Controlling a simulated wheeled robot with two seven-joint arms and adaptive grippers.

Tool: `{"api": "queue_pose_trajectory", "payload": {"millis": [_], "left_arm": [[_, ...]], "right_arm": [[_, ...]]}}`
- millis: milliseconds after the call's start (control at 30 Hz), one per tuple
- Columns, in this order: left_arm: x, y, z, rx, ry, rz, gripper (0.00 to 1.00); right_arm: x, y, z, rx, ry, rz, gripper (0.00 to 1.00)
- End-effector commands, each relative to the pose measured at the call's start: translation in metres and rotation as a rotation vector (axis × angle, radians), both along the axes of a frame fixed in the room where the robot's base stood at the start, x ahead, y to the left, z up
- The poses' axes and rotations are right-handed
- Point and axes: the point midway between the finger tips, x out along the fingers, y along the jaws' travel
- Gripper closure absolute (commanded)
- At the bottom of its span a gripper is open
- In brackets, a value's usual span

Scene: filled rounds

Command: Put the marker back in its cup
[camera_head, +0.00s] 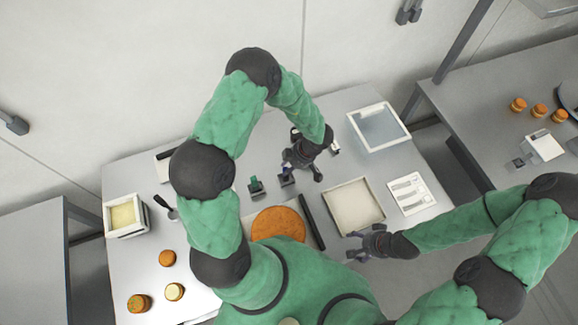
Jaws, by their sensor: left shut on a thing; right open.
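My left gripper (301,174) is over the back middle of the table, pointing down. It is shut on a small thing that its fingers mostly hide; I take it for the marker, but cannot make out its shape. A small dark holder (286,180) stands right by the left fingertips, and a similar one with a green top (256,187) stands just to its left. I cannot tell which of them is the marker's cup. My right gripper (351,245) is open and empty, low at the front right, near the shallow beige tray.
The beige tray (371,222), a white card (410,207) and a clear-lidded box (401,133) are on the right. An orange round board (263,229) and a dark bar (311,222) lie in front. A pale box (109,231) and several jars (167,258) are left.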

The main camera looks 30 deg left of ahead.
Motion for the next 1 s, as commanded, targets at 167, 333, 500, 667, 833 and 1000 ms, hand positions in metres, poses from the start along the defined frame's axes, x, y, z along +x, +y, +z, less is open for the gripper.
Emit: {"api": "queue_pose_trajectory", "payload": {"millis": [167,333,500,667,833,1000], "left_arm": [[0.000,0.000,0.000,0.000,-0.001,0.001,1.00],[0.000,0.000,-0.003,0.000,-0.001,0.000,1.00],[0.001,0.000,-0.002,0.000,-0.001,0.001,0.48],[0.000,0.000,-0.002,0.000,-0.001,0.001,0.48],[0.001,0.000,0.002,0.000,-0.002,0.000,0.48],[0.006,-0.008,0.022,0.000,-0.007,-0.002,0.48]], "right_arm": [[0.000,0.000,0.000,0.000,0.000,0.000,0.24],[0.000,0.000,0.000,0.000,0.000,0.000,0.24],[0.000,0.000,0.000,0.000,0.000,0.000,0.24],[0.000,0.000,0.000,0.000,0.000,0.000,0.24],[0.000,0.000,0.000,0.000,0.000,0.000,0.24],[0.000,0.000,0.001,0.000,0.000,0.000,0.24]]}}
